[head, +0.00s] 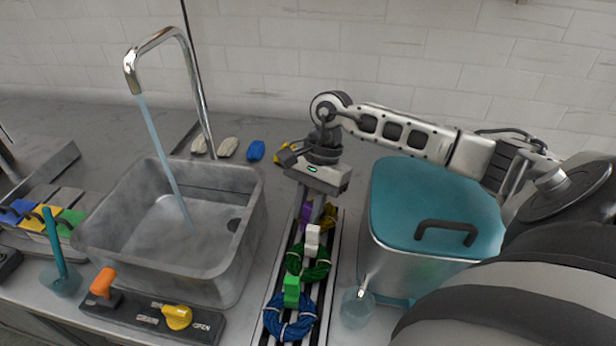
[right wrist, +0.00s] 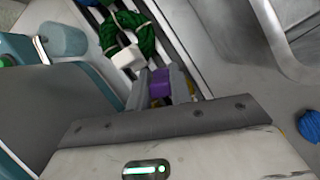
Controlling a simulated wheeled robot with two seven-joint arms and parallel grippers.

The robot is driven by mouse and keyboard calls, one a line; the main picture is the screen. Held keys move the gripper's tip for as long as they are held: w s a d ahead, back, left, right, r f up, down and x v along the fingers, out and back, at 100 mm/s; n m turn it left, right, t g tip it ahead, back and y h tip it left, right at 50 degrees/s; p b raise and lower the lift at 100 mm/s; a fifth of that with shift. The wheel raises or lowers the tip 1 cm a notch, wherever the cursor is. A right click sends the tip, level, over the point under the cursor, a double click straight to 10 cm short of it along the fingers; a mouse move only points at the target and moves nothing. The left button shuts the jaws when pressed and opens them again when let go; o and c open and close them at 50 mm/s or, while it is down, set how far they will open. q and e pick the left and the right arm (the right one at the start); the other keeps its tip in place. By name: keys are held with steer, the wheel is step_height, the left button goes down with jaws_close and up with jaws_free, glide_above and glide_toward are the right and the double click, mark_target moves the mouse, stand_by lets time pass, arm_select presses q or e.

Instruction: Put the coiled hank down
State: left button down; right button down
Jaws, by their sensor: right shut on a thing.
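My right gripper (head: 318,212) points down over the far end of a dark slotted rack (head: 339,262). In the right wrist view its fingers (right wrist: 160,90) are shut on a purple block (right wrist: 160,84). Bits of yellow show beside the fingers; most of what hangs from the block is hidden, and I cannot tell whether it touches the rack. In front lie a coiled green hank (head: 318,270) with a white block (head: 312,238) and a coiled blue hank (head: 290,328) with a green block (head: 291,291). My left gripper is out of view.
A grey sink (head: 255,230) with running tap (head: 160,42) stands left of the rack. A teal-lidded tank (head: 400,205) and a glass cup (head: 358,308) stand close on the right. White, cream and blue skeins (head: 255,151) lie at the back. Orange and yellow levers (head: 178,317) sit in front.

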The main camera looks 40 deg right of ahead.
steer(key=shift+f, duration=0.1)
steer(key=shift+f+b, duration=0.2)
steer(key=shift+b, duration=0.15)
steer(key=c, duration=1.3)
jaws_free()
steer(key=shift+r, duration=0.1)
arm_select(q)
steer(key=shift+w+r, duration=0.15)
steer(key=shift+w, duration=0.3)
arm_select(e)
steer(key=shift+o, duration=0.2)
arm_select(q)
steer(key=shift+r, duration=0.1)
arm_select(e)
steer(key=shift+r, duration=0.1)
steer(key=shift+r+p, duration=0.2)
steer(key=shift+p, duration=0.15)
arm_select(q)
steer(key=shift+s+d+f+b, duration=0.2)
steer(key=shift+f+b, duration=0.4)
steer(key=shift+b, duration=0.45)
arm_select(e)
steer(key=v, duration=1.1)
steer(key=shift+d+r, duration=0.2)
steer(key=shift+r, duration=0.15)
steer(key=shift+w, duration=0.1)
